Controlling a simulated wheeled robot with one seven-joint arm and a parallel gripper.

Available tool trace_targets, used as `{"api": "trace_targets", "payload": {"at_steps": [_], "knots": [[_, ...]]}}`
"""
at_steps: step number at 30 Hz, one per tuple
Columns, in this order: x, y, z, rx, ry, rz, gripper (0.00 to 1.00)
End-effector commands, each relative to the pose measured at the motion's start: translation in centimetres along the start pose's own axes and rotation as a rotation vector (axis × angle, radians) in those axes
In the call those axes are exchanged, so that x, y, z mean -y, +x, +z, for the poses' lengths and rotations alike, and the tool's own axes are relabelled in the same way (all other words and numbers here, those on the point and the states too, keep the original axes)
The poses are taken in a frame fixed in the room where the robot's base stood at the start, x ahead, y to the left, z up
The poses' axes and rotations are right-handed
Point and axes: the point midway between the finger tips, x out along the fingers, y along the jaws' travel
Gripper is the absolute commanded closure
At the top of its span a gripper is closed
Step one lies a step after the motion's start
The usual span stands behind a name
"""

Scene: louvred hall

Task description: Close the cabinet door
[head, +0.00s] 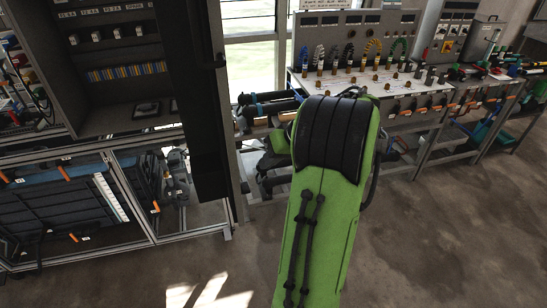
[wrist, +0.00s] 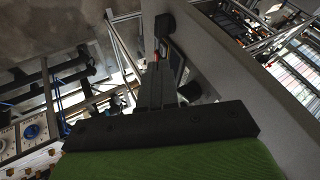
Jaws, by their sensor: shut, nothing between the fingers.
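The cabinet (head: 120,60) stands at the left in the head view, its shelves of small parts exposed. Its dark door (head: 203,100) stands open, swung out from the cabinet's right side and seen nearly edge-on. In the wrist view a long grey panel (wrist: 235,85), which looks like the door, runs diagonally, with a dark block (wrist: 165,26) at its upper end. My gripper (wrist: 160,72) is shut and empty, close beside the panel; I cannot tell whether it touches. In the head view my green arm hides most of the gripper area.
A workbench (head: 370,90) with cables and connectors runs along the back right. Below the cabinet is a metal frame (head: 150,205) holding dark cases. Dark cylinders (head: 268,104) lie on a rack behind my arm. The concrete floor (head: 450,240) is clear at the right.

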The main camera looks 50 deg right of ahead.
Motion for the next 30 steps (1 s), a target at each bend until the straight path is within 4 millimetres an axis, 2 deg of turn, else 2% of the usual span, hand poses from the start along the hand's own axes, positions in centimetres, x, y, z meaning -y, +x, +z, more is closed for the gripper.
{"api": "trace_targets", "payload": {"at_steps": [1,5,9,12,25,30], "knots": [[-0.1,1.4,0.2,0.003,0.000,-0.001,1.00],[0.3,3.9,0.1,0.002,-0.003,-0.001,1.00],[2.6,4.6,0.0,0.000,-0.004,0.000,1.00],[3.3,5.0,0.0,0.000,-0.001,0.001,1.00],[3.7,5.1,0.0,-0.002,0.002,0.003,1.00],[5.3,5.9,0.1,-0.013,0.018,0.011,1.00]]}}
